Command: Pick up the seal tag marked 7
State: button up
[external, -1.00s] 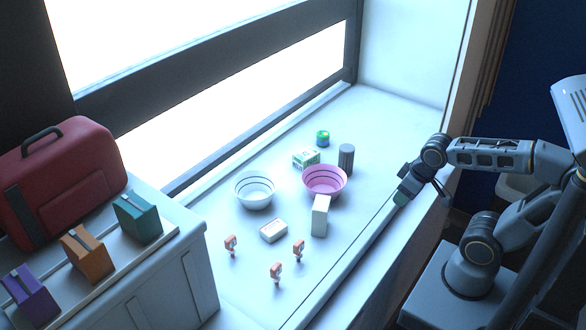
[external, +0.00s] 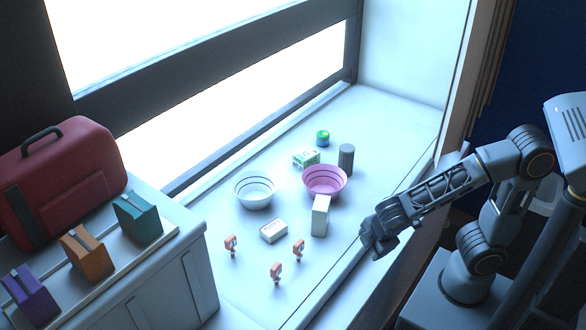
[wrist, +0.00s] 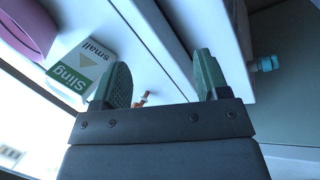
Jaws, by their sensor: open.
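Three small orange seal tags stand on the white sill in the external view: one at the left (external: 231,244), one at the front (external: 276,271) and one at the right (external: 298,249). Their markings are too small to read, so I cannot tell which is 7. My gripper (external: 374,247) is over the sill's front edge, to the right of all three tags and apart from them. In the wrist view my gripper's green-padded fingers (wrist: 163,80) are open and empty. One orange tag (wrist: 142,99) shows beyond them, partly hidden by the left finger.
A white box (external: 320,216), lettered "small Sling" in the wrist view (wrist: 78,66), stands behind the right tag. A pink bowl (external: 325,183), a white bowl (external: 254,191), a small flat box (external: 273,230) and a grey cylinder (external: 346,158) are farther back. The front right of the sill is clear.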

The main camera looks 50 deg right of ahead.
aim_at(279, 268)
jog(key=w+a+n+t, duration=0.1)
jog(key=a+n+t, duration=0.2)
jog(key=a+n, duration=0.2)
jog(key=w+a+n+t+y+b, duration=0.1)
jog(key=w+a+n+t, duration=0.1)
jog(key=a+n, duration=0.4)
jog(key=w+a+n+t+y, duration=0.1)
jog(key=a+n+t, duration=0.2)
jog(key=a+n, duration=0.2)
jog(key=shift+w+a+f+n+t, duration=0.15)
jog(key=shift+w+a+n, duration=0.05)
jog(key=shift+n, duration=0.75)
jog(key=shift+w+a+f+n+t, duration=0.15)
jog(key=shift+n, duration=0.8)
jog(key=w+a+n, duration=0.1)
jog(key=w, duration=0.2)
jog(key=w+a+n+t+y, duration=0.1)
jog(key=w+n, duration=0.1)
jog(key=w, duration=0.1)
jog(key=w+n, duration=0.1)
jog(key=w, duration=0.2)
jog(key=shift+a+f+n+y, duration=0.25)
jog(key=shift+a+n+y, duration=0.15)
jog(key=shift+x, duration=2.8)
jog(key=shift+a, duration=0.1)
jog(key=shift+c, duration=0.4)
jog(key=shift+s, duration=0.1)
jog(key=c, duration=0.9)
